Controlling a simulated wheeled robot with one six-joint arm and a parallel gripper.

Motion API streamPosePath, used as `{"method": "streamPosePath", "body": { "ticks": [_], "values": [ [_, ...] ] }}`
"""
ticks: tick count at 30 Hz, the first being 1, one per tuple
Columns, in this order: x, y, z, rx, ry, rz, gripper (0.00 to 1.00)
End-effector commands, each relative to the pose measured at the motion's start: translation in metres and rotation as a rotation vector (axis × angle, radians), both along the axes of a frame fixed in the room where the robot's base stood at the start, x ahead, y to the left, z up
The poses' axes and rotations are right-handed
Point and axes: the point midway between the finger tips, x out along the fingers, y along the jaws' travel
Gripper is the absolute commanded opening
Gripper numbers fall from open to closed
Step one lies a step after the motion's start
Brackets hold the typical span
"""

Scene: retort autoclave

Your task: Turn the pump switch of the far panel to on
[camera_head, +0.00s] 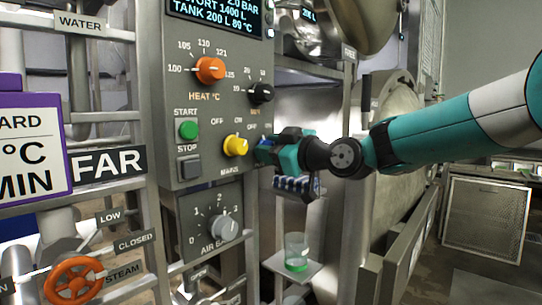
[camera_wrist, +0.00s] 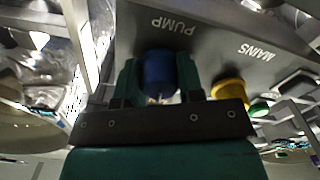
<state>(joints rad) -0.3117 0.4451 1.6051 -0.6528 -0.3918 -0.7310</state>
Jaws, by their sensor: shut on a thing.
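The far panel (camera_head: 178,90) is a grey control box beside the FAR sign. Its pump switch is a blue knob (camera_wrist: 159,70) under the PUMP label in the wrist view. My gripper (camera_wrist: 160,84) is shut on this blue knob, one finger on each side. In the head view my gripper (camera_head: 264,151) reaches the panel's right edge from the right and mostly hides the knob. OFF and ON marks show above that row. I cannot tell which mark the knob points to.
The yellow mains knob (camera_head: 236,146) is just left of my gripper and also shows in the wrist view (camera_wrist: 230,91). The green start button (camera_head: 189,130), orange heat knob (camera_head: 210,70) and black knob (camera_head: 261,92) are nearby. A glass (camera_head: 297,250) stands on a small shelf below.

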Motion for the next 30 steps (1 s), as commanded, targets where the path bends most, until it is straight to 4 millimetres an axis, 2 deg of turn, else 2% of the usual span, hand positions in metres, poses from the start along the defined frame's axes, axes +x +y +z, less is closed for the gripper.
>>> {"method": "streamPosePath", "body": {
  "ticks": [15, 30],
  "values": [
    [-0.0003, 0.0002, -0.0009, 0.288, 0.370, 0.002, 0.11],
    [-0.0002, 0.0003, -0.0005, 0.433, 0.557, 0.001, 0.11]
  ]
}}
